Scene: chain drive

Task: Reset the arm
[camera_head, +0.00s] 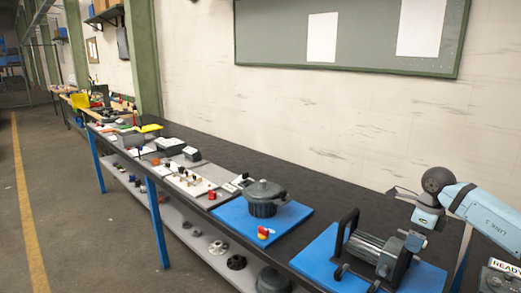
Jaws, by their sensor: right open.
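My right arm (492,213) comes in from the right edge, light blue with a dark round joint. Its gripper (402,197) is open and empty, with its fingers pointing left. It appears above and behind the grey motor-like machine (372,246), apart from it as far as I can tell. The machine has a black handle frame and sits on a blue mat (312,262) at the near right of the bench. My left gripper is not in view.
A dark lidded pot-like housing (264,197) stands on another blue mat (230,214), with a small red and yellow part (264,233) beside it. Farther left, the black bench (190,137) holds boards and small parts. A sign (505,267) is at the right edge.

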